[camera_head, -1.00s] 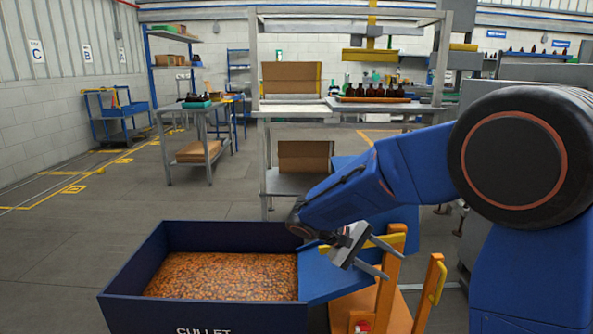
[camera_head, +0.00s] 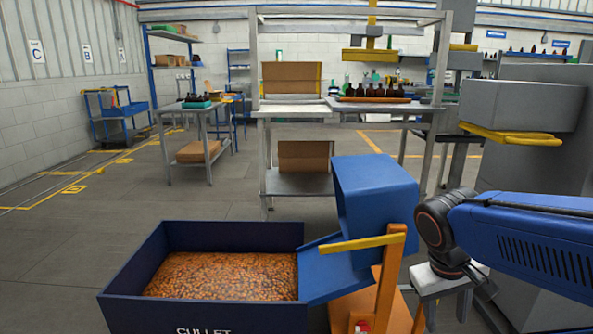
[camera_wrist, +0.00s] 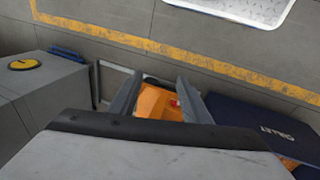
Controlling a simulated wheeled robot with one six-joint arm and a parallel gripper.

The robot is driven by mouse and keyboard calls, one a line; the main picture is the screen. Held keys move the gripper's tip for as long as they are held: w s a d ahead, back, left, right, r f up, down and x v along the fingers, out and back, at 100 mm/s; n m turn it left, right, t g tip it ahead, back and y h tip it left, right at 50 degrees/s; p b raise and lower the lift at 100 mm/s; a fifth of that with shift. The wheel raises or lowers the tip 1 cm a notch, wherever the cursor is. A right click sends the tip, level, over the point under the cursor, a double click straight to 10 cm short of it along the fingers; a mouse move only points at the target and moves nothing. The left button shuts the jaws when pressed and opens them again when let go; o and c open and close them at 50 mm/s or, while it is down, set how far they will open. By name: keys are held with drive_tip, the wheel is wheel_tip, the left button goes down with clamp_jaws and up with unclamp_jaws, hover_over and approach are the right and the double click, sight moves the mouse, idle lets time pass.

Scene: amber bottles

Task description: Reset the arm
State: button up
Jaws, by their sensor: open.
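My gripper shows in the wrist view (camera_wrist: 157,95) with its two grey fingers apart and nothing between them. Beyond the fingers lies part of an orange stand (camera_wrist: 155,103), below and apart from them. In the head view my blue arm comes in from the right edge, and my gripper is at its lower end (camera_head: 478,284), partly hidden and small. It is right of the orange stand (camera_head: 388,290) and blue chute (camera_head: 375,200).
A dark blue cullet bin (camera_head: 130,275) full of amber pieces stands at front left. A workbench (camera_head: 290,112) behind holds a tray of amber bottles (camera_head: 375,91). A grey machine with a yellow rail (camera_head: 510,135) stands at the right.

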drive_tip(key=s+a+m+t+y, duration=0.1)
drive_tip(key=s+t+y, duration=0.1)
drive_tip(key=s, duration=0.4)
drive_tip(key=shift+s+a+t+y, duration=0.2)
drive_tip(key=shift+s+t+y, duration=0.15)
drive_tip(key=shift+t, duration=0.55)
